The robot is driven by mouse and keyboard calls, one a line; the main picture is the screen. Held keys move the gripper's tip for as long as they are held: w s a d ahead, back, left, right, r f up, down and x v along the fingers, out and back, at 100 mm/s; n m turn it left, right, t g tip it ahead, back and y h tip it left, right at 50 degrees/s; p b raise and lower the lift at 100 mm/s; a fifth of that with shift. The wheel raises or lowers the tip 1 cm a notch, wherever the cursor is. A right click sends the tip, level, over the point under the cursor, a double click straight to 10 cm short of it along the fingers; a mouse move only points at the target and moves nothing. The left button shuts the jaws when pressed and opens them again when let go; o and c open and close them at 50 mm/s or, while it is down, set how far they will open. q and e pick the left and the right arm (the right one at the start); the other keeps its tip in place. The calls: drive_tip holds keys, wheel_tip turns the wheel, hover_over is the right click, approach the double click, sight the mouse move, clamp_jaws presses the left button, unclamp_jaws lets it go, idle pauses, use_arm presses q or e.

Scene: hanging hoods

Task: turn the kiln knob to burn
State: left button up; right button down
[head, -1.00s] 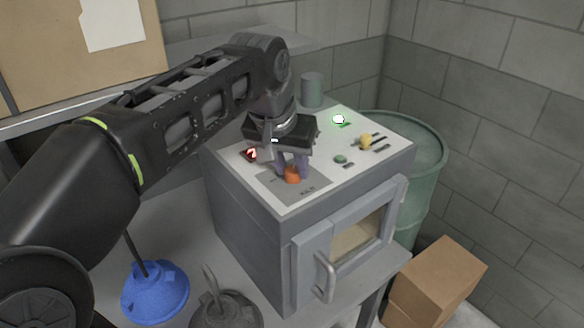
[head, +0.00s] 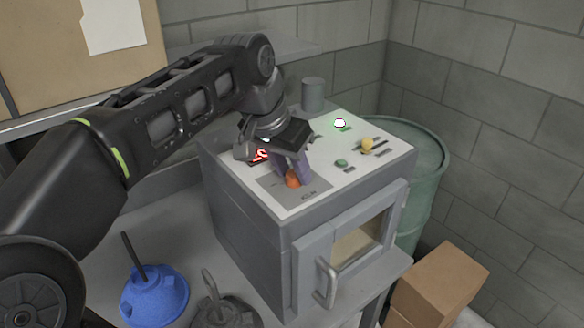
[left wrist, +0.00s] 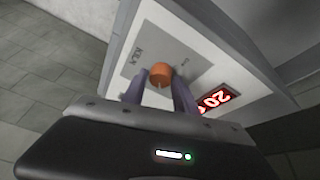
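The kiln (head: 245,225) is a grey box with a white sloping top panel. Its orange knob (head: 292,181) sits on a grey label plate near the panel's front corner. The knob also shows in the left wrist view (left wrist: 160,74), with a pale mark on its face. My left gripper (head: 291,175) reaches down over the panel, and its two purple-grey fingers are on either side of the knob, seemingly closed on it. The knob's setting marks are too small to read. A red lit display (left wrist: 213,100) is beside the knob, partly covered by the gripper. My right gripper is out of view.
A grey cylinder (head: 312,95) stands behind. A blue hood (head: 155,297) and a dark one (head: 222,311) are at the front left. A green barrel (head: 425,190) is at right.

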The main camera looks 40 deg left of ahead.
sight(286, 189)
use_arm(q)
drive_tip(key=o, duration=0.3)
drive_tip(key=shift+r, duration=0.1)
drive_tip(key=shift+s+r, duration=0.1)
drive_tip(key=shift+r, duration=0.2)
drive_tip(key=v, duration=0.3)
drive_tip(key=shift+s+r+b, duration=0.15)
drive_tip(key=shift+r+b, duration=0.15)
drive_tip(key=shift+r, duration=0.05)
drive_tip(key=p+v, duration=0.2)
drive_tip(key=v, duration=0.1)
drive_tip(key=shift+s+r, duration=0.1)
